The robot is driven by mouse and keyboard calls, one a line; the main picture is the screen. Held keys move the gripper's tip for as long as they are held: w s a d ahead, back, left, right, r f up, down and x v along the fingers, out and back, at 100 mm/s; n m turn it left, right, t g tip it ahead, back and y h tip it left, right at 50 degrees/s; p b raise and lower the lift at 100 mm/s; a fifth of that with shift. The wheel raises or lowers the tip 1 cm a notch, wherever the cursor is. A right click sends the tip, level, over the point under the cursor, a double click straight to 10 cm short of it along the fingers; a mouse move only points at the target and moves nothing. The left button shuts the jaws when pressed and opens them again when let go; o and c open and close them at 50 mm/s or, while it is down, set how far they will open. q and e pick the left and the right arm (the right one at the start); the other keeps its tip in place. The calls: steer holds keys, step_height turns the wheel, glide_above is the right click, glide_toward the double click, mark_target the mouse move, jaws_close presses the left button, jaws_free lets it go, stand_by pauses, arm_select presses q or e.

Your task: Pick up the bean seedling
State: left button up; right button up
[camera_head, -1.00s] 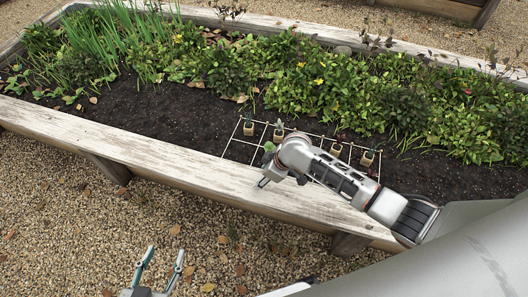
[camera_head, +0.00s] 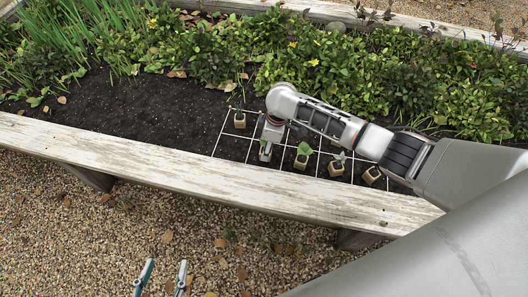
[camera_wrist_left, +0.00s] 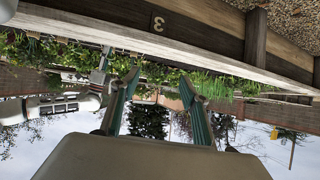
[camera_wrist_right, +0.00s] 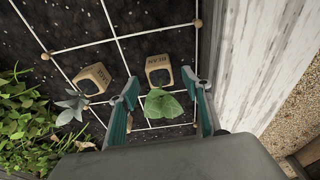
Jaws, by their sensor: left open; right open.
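In the right wrist view, the bean seedling's broad green leaves (camera_wrist_right: 163,104) show between the fingers of my right gripper (camera_wrist_right: 162,90). Its tan pot (camera_wrist_right: 158,63), with a label that seems to read BEAN, stands on the soil just beyond the fingertips. The fingers are spread, one on each side of the leaves, and not closed on them. In the head view my right gripper (camera_head: 265,150) is low over the grid, partly hidden by its wrist. My left gripper (camera_head: 160,278) is open and empty over the gravel; it also shows in the left wrist view (camera_wrist_left: 160,85).
A second labelled pot (camera_wrist_right: 92,78) with grey-green leaves is beside the bean pot. Several potted seedlings, including a green-leafed one (camera_head: 303,151), stand on the white string grid (camera_head: 225,136). The bed's wooden edge (camera_head: 180,170) is in front; dense plants (camera_head: 350,75) grow behind.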

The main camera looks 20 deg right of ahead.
steer(key=f, duration=0.1)
steer(key=f+b, duration=0.1)
steer(key=f, duration=0.1)
steer(key=shift+s+a+f, duration=0.15)
steer(key=shift+s+f, duration=0.1)
steer(key=shift+f, duration=0.05)
steer(key=shift+w+f+b, duration=0.3)
steer(key=shift+f+b, duration=0.25)
steer(key=shift+b, duration=0.05)
steer(key=shift+w+a+r, duration=0.1)
steer(key=shift+w+r, duration=0.05)
steer(key=shift+r, duration=0.15)
steer(key=c, duration=1.2)
arm_select(q)
steer(key=shift+w+d+r+n+t+h, duration=0.3)
steer(key=shift+w+d+r+n, duration=0.2)
steer(key=shift+w+d+r, duration=0.4)
steer(key=shift+s+d, duration=0.1)
steer(key=shift+s, duration=0.05)
